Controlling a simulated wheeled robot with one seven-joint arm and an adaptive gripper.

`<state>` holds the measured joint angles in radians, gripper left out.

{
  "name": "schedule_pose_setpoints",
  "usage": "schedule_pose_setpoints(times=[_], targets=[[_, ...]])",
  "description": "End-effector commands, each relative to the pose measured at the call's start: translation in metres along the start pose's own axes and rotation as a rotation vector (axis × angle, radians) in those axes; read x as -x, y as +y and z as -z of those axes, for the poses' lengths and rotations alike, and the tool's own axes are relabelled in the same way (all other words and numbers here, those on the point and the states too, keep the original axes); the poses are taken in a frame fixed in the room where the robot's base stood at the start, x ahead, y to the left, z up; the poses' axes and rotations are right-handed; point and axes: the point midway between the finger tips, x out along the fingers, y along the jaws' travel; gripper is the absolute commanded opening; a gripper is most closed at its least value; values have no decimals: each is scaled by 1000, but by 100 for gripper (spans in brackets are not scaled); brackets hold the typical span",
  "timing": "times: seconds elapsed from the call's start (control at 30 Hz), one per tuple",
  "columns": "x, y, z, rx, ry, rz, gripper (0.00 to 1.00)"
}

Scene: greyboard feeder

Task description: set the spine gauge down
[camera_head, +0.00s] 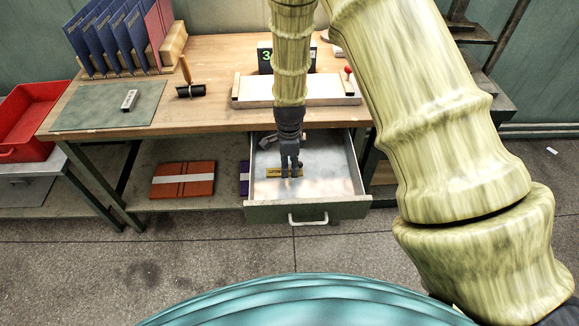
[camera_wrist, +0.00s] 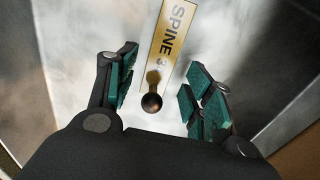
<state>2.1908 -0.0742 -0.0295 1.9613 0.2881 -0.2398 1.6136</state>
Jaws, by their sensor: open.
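The spine gauge (camera_wrist: 170,40) is a brass-coloured strip with dark lettering reading "SPINE" and a dark round knob. It lies on the bare metal floor of the open drawer (camera_head: 330,183); in the head view the gauge (camera_head: 273,172) shows as a small yellow piece beside my fingers. My gripper (camera_head: 290,172) reaches down into the drawer. In the wrist view my gripper (camera_wrist: 160,95) is open, with green finger pads on either side of the knob and gaps between them and it. Part of the gauge is hidden by my gripper in the head view.
The wooden workbench (camera_head: 220,60) stands above the drawer. It carries a green mat (camera_head: 110,105), a roller (camera_head: 190,90), a white-topped board (camera_head: 300,90) and blue folders (camera_head: 110,40). Orange-brown stacks (camera_head: 183,180) lie on the lower shelf. The drawer walls surround my gripper.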

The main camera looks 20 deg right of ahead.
Motion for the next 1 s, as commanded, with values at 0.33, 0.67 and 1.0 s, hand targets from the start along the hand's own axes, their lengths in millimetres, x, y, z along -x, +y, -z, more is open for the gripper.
schedule_pose_setpoints(times=[0.33,0.67,1.0], targets=[[51,0,0,-1,0,2,52],[92,0,0,0,0,1,52],[103,0,0,0,0,-1,52]])
